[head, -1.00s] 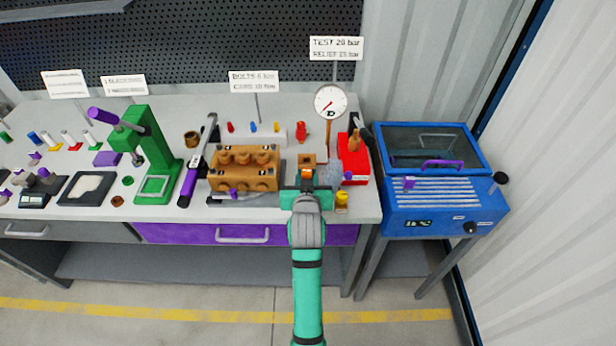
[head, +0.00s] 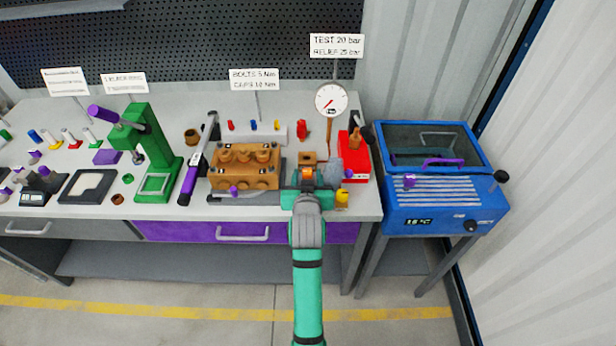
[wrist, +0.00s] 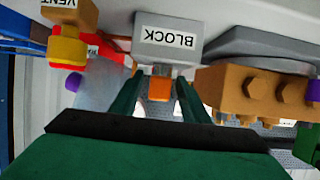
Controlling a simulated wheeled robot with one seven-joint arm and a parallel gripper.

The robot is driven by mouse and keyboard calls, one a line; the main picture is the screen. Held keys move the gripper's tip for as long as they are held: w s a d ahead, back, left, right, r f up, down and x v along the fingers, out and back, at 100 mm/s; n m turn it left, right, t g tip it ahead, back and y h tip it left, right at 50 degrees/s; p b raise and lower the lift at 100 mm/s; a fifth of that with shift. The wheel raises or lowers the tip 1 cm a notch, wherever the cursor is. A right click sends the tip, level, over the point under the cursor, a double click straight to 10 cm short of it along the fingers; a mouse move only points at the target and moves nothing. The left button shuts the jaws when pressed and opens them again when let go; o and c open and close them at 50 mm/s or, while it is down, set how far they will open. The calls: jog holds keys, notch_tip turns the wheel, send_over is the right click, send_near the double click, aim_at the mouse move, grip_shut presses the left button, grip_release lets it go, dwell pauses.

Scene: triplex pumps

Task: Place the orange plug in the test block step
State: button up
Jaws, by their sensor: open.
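The orange plug (wrist: 159,88) is between the two fingers of my gripper (wrist: 158,100) in the wrist view. The fingers stand open on either side of it, with a gap visible. A short grey piece joins the plug to a grey block labelled BLOCK (wrist: 169,55), just beyond it. I cannot tell how deep the plug sits there. In the head view the plug (head: 307,174) is a small orange spot at my gripper (head: 305,186), in front of a small brown block (head: 308,157) by the gauge post. My gripper hides the lower parts.
A brown pump body (head: 244,166) stands close on the left. On the right are a clear grey container (head: 332,170), a small yellow item (head: 342,199) and a red box (head: 354,170). The pressure gauge (head: 331,99) rises behind. A blue machine (head: 440,180) stands beyond the bench's right end.

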jog(key=v, duration=1.2)
jog(key=s+f, duration=1.2)
jog(key=s, duration=0.4)
jog(key=s+r+t, duration=0.1)
jog(key=s, duration=1.9)
jog(key=shift+s+r+t, duration=0.15)
jog(key=shift+s+t, duration=0.25)
